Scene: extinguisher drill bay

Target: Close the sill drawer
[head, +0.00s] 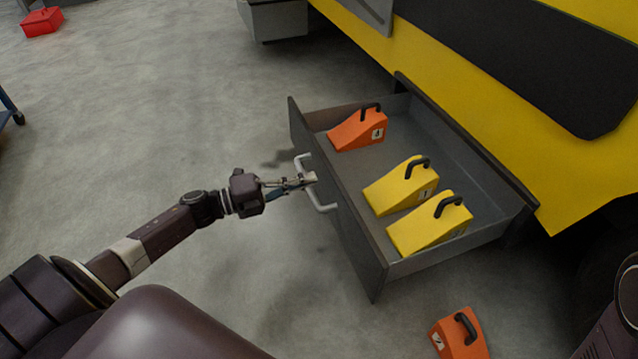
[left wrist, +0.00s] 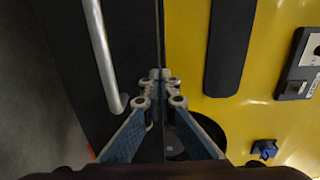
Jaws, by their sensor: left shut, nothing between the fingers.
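The sill drawer (head: 345,215) stands pulled out from under the yellow vehicle body. It holds an orange wheel chock (head: 358,130) and two yellow wheel chocks (head: 402,186) (head: 430,224), each with a black handle. A pale bar handle (head: 322,206) is on the drawer's front; it also shows at the left in the left wrist view (left wrist: 103,60). My left gripper (head: 312,178) is shut and empty, at the drawer front beside the handle. In the left wrist view its fingertips (left wrist: 160,75) meet over the dark front; contact cannot be told. My right gripper does not show.
An orange chock (head: 459,334) lies on the floor near the drawer's front right corner. A red box (head: 42,22) is far off at the upper left. The yellow vehicle (head: 480,115) rises behind the drawer. The grey floor left of the drawer is clear.

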